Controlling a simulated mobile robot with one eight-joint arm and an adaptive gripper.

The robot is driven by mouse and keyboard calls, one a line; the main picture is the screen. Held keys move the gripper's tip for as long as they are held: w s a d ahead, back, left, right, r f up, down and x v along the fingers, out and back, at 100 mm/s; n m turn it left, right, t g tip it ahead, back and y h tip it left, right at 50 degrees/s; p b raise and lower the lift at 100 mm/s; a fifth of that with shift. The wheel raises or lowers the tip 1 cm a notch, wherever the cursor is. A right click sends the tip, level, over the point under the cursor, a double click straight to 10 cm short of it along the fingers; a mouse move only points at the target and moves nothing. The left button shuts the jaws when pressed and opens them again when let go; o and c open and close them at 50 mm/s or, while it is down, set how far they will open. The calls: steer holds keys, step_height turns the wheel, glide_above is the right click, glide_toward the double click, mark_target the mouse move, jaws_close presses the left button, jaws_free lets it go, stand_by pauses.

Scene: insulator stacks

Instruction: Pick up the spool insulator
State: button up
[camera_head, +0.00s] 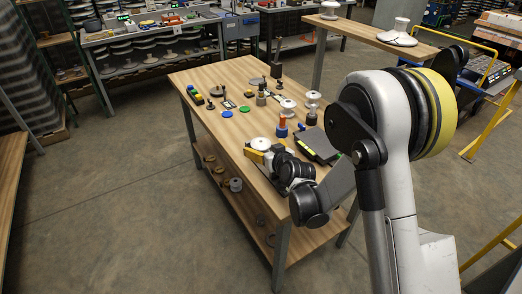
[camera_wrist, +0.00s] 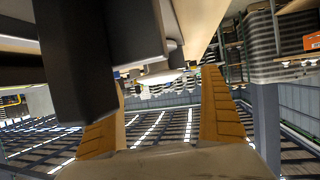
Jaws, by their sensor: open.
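My gripper (camera_head: 264,151) is low over the near part of the wooden table (camera_head: 225,76), with its yellow-orange fingers apart. A white round-topped insulator (camera_head: 261,143) shows right at the fingers; its lower part is hidden. In the wrist view my gripper (camera_wrist: 163,82) is open, and a white disc-shaped piece (camera_wrist: 158,77) shows between and beyond the fingertips, partly covered by a dark body. I cannot tell whether the fingers touch it. Other white-topped insulators (camera_head: 288,103) (camera_head: 313,96) stand farther right on the table. Which one is the spool insulator is not clear.
A dark flat case (camera_head: 318,146) lies right of my gripper, and an orange-and-blue piece (camera_head: 282,126) stands behind it. A side table (camera_head: 385,42) holds larger white insulators. The floor at left is clear.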

mark_target(263, 146)
steer(key=b+x, duration=0.1)
steer(key=x, duration=0.3)
steer(key=shift+w+f+b, duration=0.1)
steer(key=shift+w+b, duration=0.05)
steer(key=shift+b, duration=0.2)
steer(key=c, duration=1.5)
